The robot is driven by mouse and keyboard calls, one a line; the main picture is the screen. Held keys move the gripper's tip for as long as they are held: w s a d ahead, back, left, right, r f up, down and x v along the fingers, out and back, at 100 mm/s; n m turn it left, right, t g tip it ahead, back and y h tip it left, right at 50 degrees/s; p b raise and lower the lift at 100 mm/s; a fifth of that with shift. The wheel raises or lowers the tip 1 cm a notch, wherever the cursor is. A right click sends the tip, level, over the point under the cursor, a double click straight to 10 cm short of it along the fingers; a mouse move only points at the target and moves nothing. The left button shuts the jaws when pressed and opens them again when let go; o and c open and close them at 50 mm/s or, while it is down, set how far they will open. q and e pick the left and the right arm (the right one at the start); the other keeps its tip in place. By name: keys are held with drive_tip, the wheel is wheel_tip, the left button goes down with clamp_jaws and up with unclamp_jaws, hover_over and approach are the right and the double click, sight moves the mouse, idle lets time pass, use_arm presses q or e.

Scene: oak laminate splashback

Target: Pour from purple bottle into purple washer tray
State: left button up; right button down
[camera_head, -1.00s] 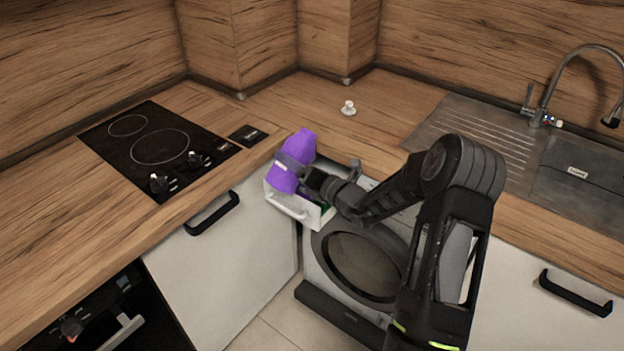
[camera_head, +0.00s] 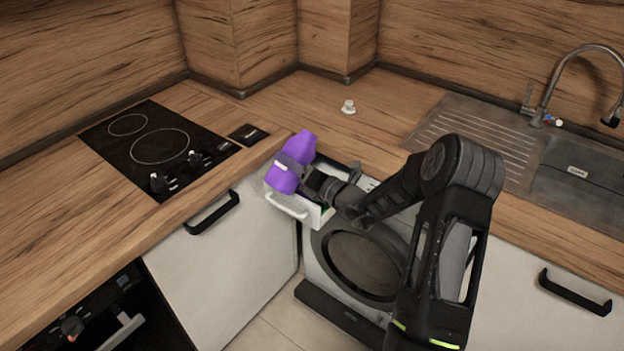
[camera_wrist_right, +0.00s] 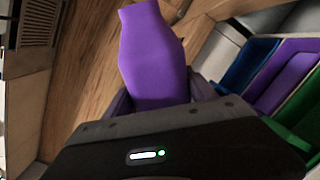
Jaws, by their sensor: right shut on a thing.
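The purple bottle (camera_head: 302,146) is tilted above the washer's pulled-out drawer (camera_head: 288,206). My right gripper (camera_head: 291,165) is shut around the bottle's middle. In the right wrist view the bottle (camera_wrist_right: 152,55) stands out beyond the gripper, with its far end near the top edge. The purple washer tray (camera_wrist_right: 287,78) shows there at the right, between a blue compartment (camera_wrist_right: 246,62) and a green one (camera_wrist_right: 300,108). In the head view the bottle and my gripper hide most of the compartments. I cannot see any liquid. My left gripper is not in view.
The washing machine (camera_head: 322,270) stands below the wooden counter (camera_head: 395,98). A small white cap (camera_head: 348,107) lies on the counter. A black hob (camera_head: 150,150) is at the left and a sink (camera_head: 585,170) at the right. A white cabinet (camera_head: 240,265) borders the drawer's left.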

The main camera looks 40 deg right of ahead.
drive_tip(key=shift+a+f+m, duration=0.25)
drive_tip(key=shift+f+m, duration=0.45)
idle(1.2)
drive_tip(key=shift+a+r+m+p, duration=0.25)
drive_tip(key=shift+r+m+p, duration=0.3)
drive_tip(key=shift+m+p, duration=0.25)
idle(1.7)
drive_tip(key=shift+s+a+m, duration=0.1)
drive_tip(key=shift+m, duration=0.8)
idle(1.6)
drive_tip(key=shift+f+p, duration=0.25)
drive_tip(key=shift+p, duration=0.05)
idle(0.8)
